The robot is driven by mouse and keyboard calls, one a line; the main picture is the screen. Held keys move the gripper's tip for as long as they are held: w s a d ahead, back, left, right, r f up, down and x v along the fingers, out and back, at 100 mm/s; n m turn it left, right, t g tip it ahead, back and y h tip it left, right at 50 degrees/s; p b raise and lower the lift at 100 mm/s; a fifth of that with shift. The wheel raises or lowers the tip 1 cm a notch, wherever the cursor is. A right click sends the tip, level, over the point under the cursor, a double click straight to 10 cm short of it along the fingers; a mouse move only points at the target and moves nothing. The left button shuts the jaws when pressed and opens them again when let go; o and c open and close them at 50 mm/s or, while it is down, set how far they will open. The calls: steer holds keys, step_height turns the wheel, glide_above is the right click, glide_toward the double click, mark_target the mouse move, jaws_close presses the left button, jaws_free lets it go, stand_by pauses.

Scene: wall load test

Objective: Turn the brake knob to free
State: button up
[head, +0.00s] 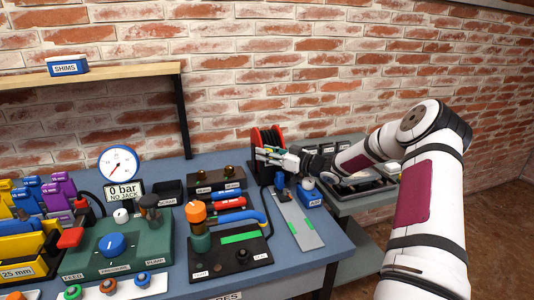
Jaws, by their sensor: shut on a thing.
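A black reel with red side plates (283,133) stands at the bench's back right edge, close to the brick wall. My gripper (264,153) reaches in from the right at the front of this reel. Its fingers are shut on a small part there, which I take to be the brake knob. The fingers mostly hide it, so its pointer and its free mark cannot be read. Small yellow and green bits show at the fingertips.
Below my gripper are a grey plate (299,222), a blue upright piece and a blue box labelled AIR (309,194). To the left stand a valve block with an orange knob (195,211), red and blue handles, a green pump panel (92,262) and a gauge (118,165).

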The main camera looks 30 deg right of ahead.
steer(key=shift+r, duration=0.1)
steer(key=o, duration=1.2)
step_height(320, 180, up, 10)
steer(key=shift+f, duration=0.1)
